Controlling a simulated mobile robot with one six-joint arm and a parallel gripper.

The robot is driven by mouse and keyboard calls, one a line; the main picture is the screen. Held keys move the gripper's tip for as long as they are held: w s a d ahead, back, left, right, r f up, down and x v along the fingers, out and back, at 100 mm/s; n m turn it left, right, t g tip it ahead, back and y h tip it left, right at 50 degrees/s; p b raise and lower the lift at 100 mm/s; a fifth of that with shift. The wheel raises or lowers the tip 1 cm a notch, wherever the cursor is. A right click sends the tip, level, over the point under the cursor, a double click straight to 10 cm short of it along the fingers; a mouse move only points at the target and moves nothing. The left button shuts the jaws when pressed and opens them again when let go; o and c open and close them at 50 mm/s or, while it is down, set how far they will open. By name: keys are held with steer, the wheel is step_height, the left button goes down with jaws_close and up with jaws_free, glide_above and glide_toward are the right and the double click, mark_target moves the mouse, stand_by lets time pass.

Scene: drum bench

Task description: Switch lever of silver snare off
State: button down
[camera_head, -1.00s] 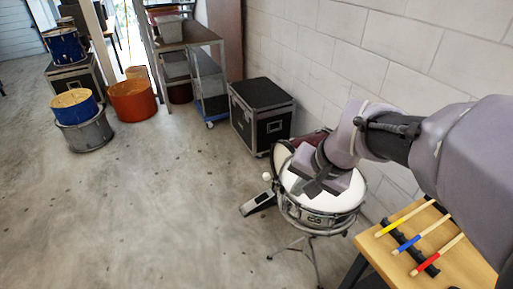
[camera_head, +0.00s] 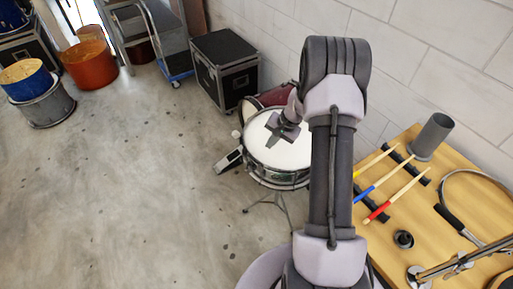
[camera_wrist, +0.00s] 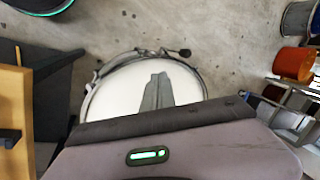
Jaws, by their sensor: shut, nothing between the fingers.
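The silver snare (camera_head: 262,154) stands on its stand in the head view, with a white top head and a chrome rim. My gripper (camera_head: 275,130) is above the far part of that head, shut and empty. In the wrist view, the shut fingers (camera_wrist: 160,78) appear in front of the snare's white head (camera_wrist: 118,92) and point toward the rim. A metal fitting (camera_wrist: 150,52) sits at the rim beyond the fingertips, with a small dark knob (camera_wrist: 185,52) beside it. I cannot tell which part is the lever, or its position.
A wooden table (camera_head: 435,180) on the right holds drumsticks (camera_head: 384,180), a grey cup (camera_head: 432,135) and a hoop. A black case (camera_head: 225,68) stands behind the snare near the white wall.

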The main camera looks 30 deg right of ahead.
steer(key=b, duration=0.2)
glide_toward(245, 160)
steer(key=s+d+f, duration=0.2)
steer(key=shift+s+d, duration=0.25)
steer(key=shift+d, duration=0.05)
steer(key=w+a, duration=0.2)
steer(key=w, duration=0.1)
steer(key=shift+w+a+f, duration=0.1)
steer(key=shift+w+a, duration=0.1)
